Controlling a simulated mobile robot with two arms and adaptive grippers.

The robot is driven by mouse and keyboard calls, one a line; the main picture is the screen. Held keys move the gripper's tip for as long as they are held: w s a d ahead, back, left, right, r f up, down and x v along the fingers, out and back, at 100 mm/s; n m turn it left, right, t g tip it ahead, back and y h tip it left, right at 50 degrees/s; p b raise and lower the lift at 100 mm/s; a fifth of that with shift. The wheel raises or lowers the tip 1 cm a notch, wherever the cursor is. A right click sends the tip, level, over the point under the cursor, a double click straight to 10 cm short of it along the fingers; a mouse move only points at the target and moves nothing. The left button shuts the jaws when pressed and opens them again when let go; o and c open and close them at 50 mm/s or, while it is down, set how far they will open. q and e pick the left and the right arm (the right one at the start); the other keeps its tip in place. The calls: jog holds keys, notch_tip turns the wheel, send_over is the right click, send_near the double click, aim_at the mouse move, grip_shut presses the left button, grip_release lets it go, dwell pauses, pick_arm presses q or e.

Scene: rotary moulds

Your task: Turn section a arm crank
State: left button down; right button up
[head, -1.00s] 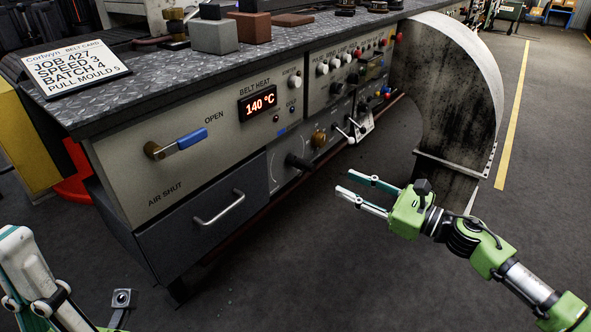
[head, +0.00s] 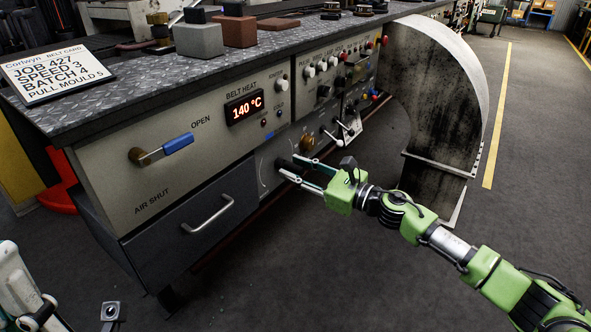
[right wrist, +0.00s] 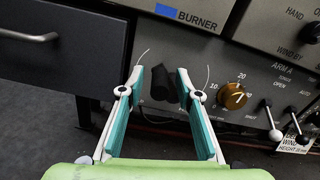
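A black crank handle (head: 284,166) sticks out of the lower grey panel of the bench, right of the drawer. In the right wrist view the black handle (right wrist: 160,84) stands between the two fingers, with thin white arc lines on the panel around it. My right gripper (head: 283,168) is open, its fingertips at either side of the handle; contact cannot be made out. In the right wrist view my right gripper (right wrist: 160,77) shows a gap beside the handle. Part of my left gripper (head: 20,290) shows at the lower left edge; its fingertips are cut off.
A brass dial (right wrist: 234,95) and small levers (right wrist: 273,127) sit right of the handle, near an "ARM A" label. A drawer (head: 195,220) with a bar handle is to the left. Above it is a blue-gripped lever (head: 175,145). A curved dark metal guard (head: 440,110) stands right; open floor lies in front.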

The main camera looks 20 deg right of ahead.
jog(key=shift+w+a, duration=0.15)
jog(key=shift+w, duration=0.05)
grip_shut()
jog(key=shift+r, duration=0.1)
